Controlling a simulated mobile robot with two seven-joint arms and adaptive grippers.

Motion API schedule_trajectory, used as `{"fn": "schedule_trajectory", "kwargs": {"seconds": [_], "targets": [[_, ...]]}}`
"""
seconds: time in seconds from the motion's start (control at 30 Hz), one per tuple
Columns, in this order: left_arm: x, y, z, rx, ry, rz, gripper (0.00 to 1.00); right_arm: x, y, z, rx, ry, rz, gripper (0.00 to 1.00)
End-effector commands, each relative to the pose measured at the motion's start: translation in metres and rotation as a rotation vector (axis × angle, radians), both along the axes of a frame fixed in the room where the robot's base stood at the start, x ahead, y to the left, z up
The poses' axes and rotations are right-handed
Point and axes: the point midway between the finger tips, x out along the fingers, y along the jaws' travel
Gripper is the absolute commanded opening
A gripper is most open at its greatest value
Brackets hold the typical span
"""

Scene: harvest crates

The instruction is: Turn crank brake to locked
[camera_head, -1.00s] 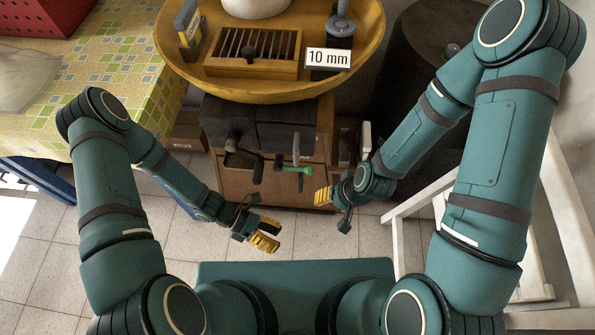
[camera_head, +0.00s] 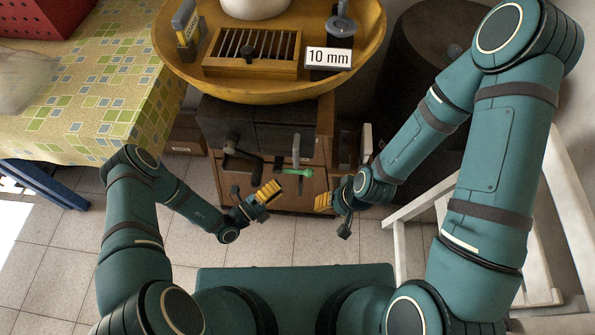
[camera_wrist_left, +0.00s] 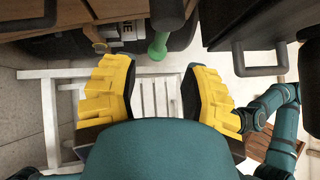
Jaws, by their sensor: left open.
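A green handle (camera_head: 295,171) juts from the front of a wooden cabinet with a dark top section (camera_head: 258,128). A grey upright bar (camera_head: 296,150) stands by it, and a dark crank-like arm (camera_head: 240,152) is to its left. Which of these is the crank brake is not clear. My left gripper (camera_head: 268,194) is open and empty, below and left of the green handle. In the left wrist view the green handle (camera_wrist_left: 158,45) shows ahead between the spread yellow fingers (camera_wrist_left: 158,95), apart from them. My right gripper (camera_head: 323,202) is right of the handle; its opening is unclear.
A large yellow bowl-shaped tray (camera_head: 180,68) with a "10 mm" sign (camera_head: 329,58) overhangs the cabinet. A table with a patterned cloth (camera_head: 110,110) is at left. A white slatted frame (camera_head: 410,205) stands at right.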

Motion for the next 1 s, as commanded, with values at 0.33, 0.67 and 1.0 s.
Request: {"fn": "schedule_trajectory", "kwargs": {"seconds": [0.33,0.67,1.0], "targets": [[0.038,-0.051,0.008,0.0,-0.002,-0.005,0.46,0.001,0.0,-0.007,0.0,-0.003,-0.001,0.47],[0.052,-0.068,0.011,0.001,0.0,-0.003,0.46,0.002,0.0,-0.009,-0.001,-0.005,-0.001,0.47],[0.052,-0.068,0.011,0.001,0.0,-0.003,0.13,0.002,0.0,-0.009,-0.001,-0.005,-0.001,0.47]]}}
